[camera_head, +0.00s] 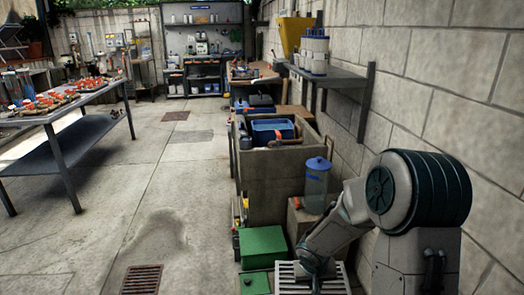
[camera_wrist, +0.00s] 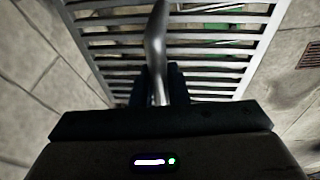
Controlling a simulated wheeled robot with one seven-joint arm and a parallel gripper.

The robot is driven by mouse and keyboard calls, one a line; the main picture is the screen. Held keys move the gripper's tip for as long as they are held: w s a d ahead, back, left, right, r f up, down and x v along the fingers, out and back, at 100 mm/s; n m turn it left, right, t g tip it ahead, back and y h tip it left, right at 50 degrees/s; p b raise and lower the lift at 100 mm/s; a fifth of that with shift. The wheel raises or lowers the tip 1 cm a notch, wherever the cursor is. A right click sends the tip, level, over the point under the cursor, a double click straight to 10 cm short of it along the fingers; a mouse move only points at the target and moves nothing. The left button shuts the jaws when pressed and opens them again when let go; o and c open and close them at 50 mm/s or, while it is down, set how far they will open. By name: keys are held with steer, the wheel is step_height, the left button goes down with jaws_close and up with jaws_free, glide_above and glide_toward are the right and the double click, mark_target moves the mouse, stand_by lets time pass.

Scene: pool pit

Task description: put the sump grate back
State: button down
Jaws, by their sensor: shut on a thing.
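The sump grate, a pale grey slatted panel (camera_head: 291,279), is at the bottom right of the head view. It also fills the upper middle of the wrist view (camera_wrist: 262,42), with green showing through its slats. My gripper (camera_wrist: 158,80) is shut on a smooth grey metal handle standing up over the grate. Where the handle joins the grate is hidden. In the head view my gripper (camera_head: 316,282) is above the grate, partly cut off by the lower edge. I cannot tell how far the grate is from the floor. No open sump pit is clearly visible.
A green box (camera_head: 262,246) stands beside the grate. A clear canister with a blue lid (camera_head: 317,180) and a concrete trough (camera_head: 266,190) stand behind it. A rusty drain grating (camera_head: 141,280) lies in the floor. The floor at left is open, up to a metal table (camera_head: 75,150).

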steer(key=p+v, duration=0.2)
steer(key=p, duration=0.1)
steer(key=p+v, duration=0.5)
steer(key=p, duration=0.1)
steer(key=shift+w+d+r, duration=0.2)
steer(key=shift+d+r, duration=0.1)
steer(key=shift+d, duration=0.1)
